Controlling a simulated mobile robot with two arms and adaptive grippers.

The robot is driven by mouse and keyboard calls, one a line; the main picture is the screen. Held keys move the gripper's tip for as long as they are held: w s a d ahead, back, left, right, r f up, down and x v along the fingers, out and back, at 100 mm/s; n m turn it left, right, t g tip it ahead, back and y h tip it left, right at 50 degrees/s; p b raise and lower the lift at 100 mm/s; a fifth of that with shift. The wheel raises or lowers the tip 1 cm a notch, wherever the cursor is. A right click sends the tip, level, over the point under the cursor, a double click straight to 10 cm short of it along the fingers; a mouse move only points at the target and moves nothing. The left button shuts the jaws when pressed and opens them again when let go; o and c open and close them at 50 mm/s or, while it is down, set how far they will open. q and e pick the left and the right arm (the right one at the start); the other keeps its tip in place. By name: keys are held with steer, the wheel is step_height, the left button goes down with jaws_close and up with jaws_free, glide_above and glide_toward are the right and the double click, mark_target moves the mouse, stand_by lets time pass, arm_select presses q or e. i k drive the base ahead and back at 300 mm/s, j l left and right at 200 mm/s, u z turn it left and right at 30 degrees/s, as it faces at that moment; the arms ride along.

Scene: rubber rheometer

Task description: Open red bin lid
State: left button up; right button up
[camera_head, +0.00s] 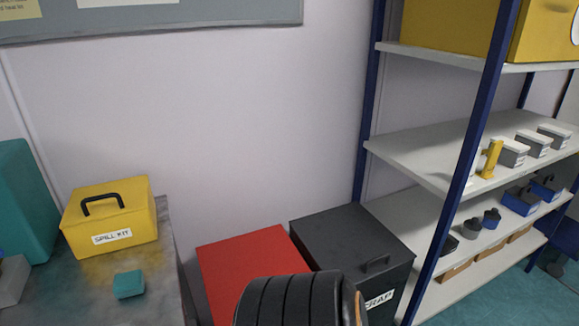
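The red bin (240,255) stands on the floor against the wall, between the worktable and a dark grey bin. Its flat red top shows and looks shut. No handle shows on the visible part. Its front and lower right part are hidden behind a black ribbed part of my arm at the bottom of the view. Neither my left nor my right gripper shows, so I cannot tell whether one touches the bin.
The dark grey bin (350,245), with a top handle and a label partly reading "SCRAP", adjoins it on the right. A worktable (165,285) on the left carries a yellow spill kit box (112,217) and a teal block (129,284). A blue-post shelf rack (425,160) stands right.

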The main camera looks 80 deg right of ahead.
mark_target(227, 265)
steer(key=z, duration=2.15)
steer(key=i+l+u, duration=0.25)
steer(key=l, duration=0.15)
steer(key=k+j, duration=0.05)
